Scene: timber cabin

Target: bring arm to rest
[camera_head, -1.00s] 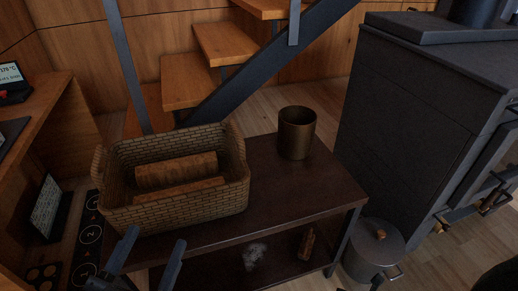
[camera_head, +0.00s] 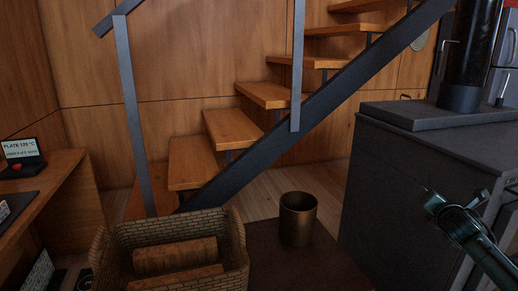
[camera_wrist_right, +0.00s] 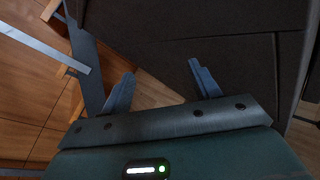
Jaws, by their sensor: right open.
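My right arm comes in from the right in the head view, and its gripper (camera_head: 455,203) is raised in front of the dark stove. In the right wrist view the two fingers of my right gripper (camera_wrist_right: 161,84) stand well apart with nothing between them. The dark stove surface and part of the staircase lie beyond them. My left gripper is not in view.
The stove (camera_head: 400,185) stands right. A staircase (camera_head: 232,128) rises behind. A wooden desk (camera_head: 62,190) is left.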

